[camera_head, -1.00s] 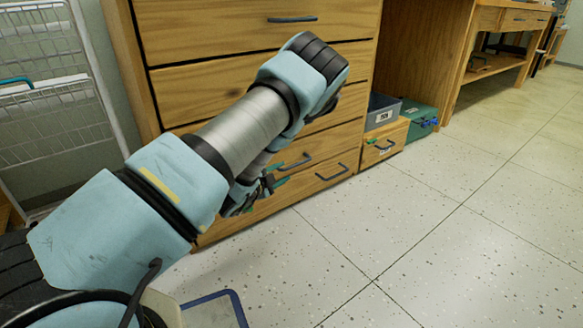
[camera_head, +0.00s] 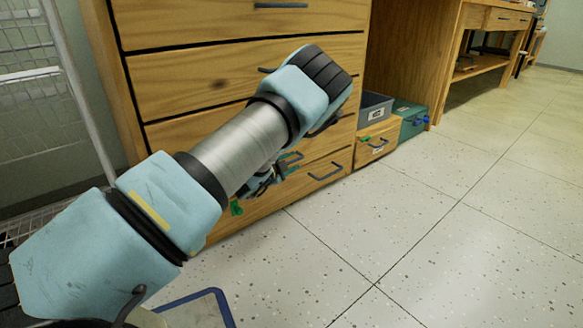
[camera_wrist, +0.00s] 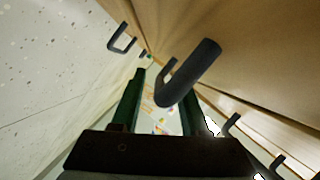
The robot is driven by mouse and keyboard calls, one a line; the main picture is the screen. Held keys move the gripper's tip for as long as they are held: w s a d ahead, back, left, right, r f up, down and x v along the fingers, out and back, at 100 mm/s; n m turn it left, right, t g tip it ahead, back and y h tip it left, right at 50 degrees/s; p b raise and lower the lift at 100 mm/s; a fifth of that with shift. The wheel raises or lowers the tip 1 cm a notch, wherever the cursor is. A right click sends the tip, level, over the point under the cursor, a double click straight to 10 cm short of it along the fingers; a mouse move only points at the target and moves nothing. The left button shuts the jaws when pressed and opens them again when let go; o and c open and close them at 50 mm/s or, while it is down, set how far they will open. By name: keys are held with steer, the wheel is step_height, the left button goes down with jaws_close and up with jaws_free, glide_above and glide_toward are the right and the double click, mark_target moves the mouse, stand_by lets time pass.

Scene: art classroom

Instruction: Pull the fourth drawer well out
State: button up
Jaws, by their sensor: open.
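The wooden chest of drawers (camera_head: 190,88) stands in front of me, with dark bar handles on its drawers. The bottom drawer's handle (camera_head: 325,172) is clear in the head view. My gripper (camera_wrist: 160,85) is low at the chest front, mostly hidden behind my arm in the head view. In the wrist view its two dark green fingers are open, and the fourth drawer's handle (camera_wrist: 190,72) lies at and between their tips, close to the camera. I cannot tell whether they touch it. The bottom handle (camera_wrist: 122,38) lies beyond. How far the fourth drawer is out is unclear.
A small wooden box (camera_head: 375,145), a grey bin (camera_head: 375,108) and a green box (camera_head: 410,120) stand right of the chest. A wire rack (camera_head: 35,100) is at left. A wooden desk (camera_head: 485,30) is behind. The speckled floor (camera_head: 440,230) in front is clear.

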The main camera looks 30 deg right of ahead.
steer(key=shift+w+d, duration=0.1)
steer(key=shift+d, duration=0.1)
jaws_close()
stand_by(0.3)
stand_by(1.1)
